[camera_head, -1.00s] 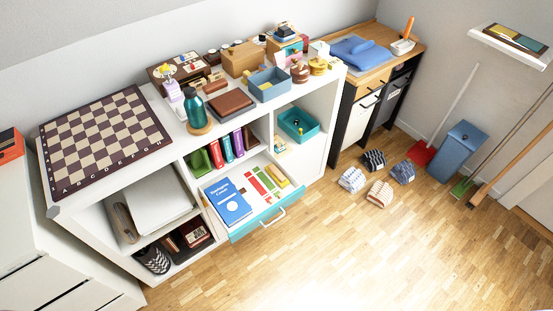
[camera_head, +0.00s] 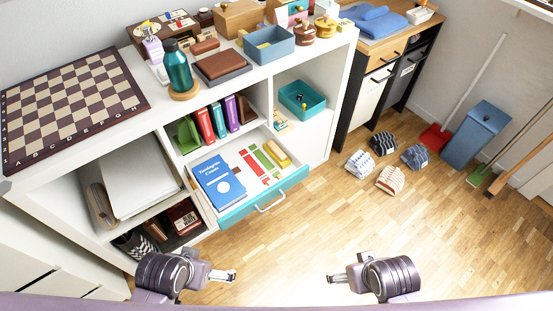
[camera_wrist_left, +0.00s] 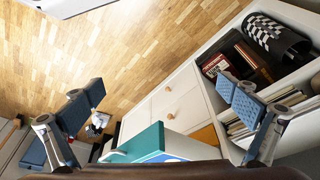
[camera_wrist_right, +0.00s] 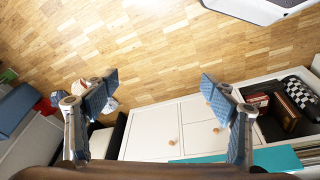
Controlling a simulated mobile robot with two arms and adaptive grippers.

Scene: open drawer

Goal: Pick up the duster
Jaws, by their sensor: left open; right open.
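A small yellow block (camera_head: 278,155) lies at the right back of the open drawer (camera_head: 240,207); it may be the duster, but its details are too small to be sure. A blue book (camera_head: 218,180) and red and green strips (camera_head: 262,160) lie to its left. My left gripper (camera_head: 222,275) is open and empty, in front of the shelf at the lower left, also shown in the left wrist view (camera_wrist_left: 165,105). My right gripper (camera_head: 336,278) is open and empty over the floor, also shown in the right wrist view (camera_wrist_right: 160,95).
The white shelf top carries a chessboard (camera_head: 70,105), a teal bottle (camera_head: 177,68) and a blue-grey box (camera_head: 269,45). The drawer's handle (camera_head: 270,203) juts toward me. Several folded cloth-like items (camera_head: 390,180) lie on the floor at right. The floor ahead is clear.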

